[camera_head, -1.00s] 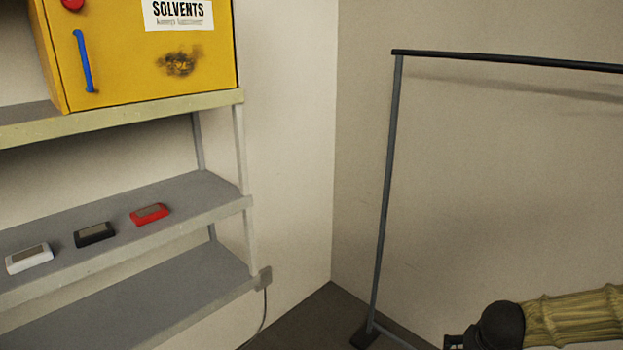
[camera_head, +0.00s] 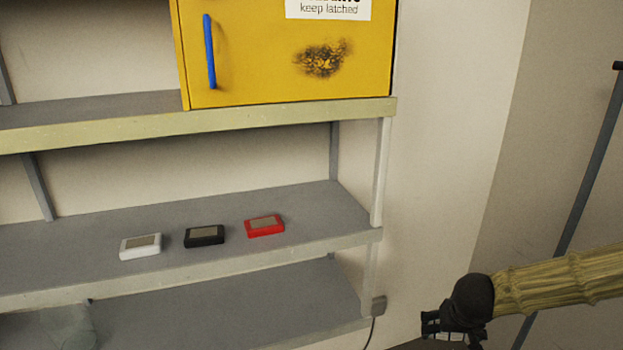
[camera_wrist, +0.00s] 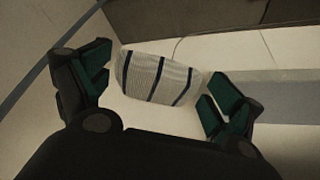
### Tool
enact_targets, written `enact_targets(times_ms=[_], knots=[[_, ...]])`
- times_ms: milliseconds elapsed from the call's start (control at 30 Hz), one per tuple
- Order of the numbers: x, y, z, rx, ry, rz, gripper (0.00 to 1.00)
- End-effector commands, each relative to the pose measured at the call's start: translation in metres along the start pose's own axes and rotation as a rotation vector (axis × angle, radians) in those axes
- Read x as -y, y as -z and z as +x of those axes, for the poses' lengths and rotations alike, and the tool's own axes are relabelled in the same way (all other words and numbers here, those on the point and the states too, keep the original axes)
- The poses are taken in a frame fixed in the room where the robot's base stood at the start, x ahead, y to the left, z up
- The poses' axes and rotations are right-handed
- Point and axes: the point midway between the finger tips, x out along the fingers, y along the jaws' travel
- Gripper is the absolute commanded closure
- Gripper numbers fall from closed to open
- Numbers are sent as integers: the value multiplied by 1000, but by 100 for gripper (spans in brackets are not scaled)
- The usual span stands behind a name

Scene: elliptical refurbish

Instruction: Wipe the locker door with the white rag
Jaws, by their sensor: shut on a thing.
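The yellow locker door (camera_head: 255,60) is at the top of the head view, shut, with a dark sooty smudge (camera_head: 323,60) right of its blue handle (camera_head: 209,52). Its top is out of frame. My gripper (camera_head: 450,326) is at the lower right, well below and to the right of the door, touching nothing there. In the wrist view, my gripper (camera_wrist: 155,90) holds the white rag (camera_wrist: 158,78), which has dark stripes, between its two green-padded fingers. The rag is hard to make out in the head view.
The locker stands on a shelf rack (camera_head: 300,112). A white box (camera_head: 141,246), a black box (camera_head: 204,236) and a red box (camera_head: 264,226) lie on the shelf below. A dark pole (camera_head: 590,170) stands at the right, behind my arm.

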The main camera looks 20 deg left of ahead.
Motion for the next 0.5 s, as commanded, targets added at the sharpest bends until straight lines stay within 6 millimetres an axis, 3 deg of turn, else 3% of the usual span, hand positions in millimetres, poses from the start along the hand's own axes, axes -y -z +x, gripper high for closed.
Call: enact_targets(times_ms=[200,500], knots=[[39,77,-50,-148,-29,-194,27],[92,160,-140,-441,-49,-481,27]])
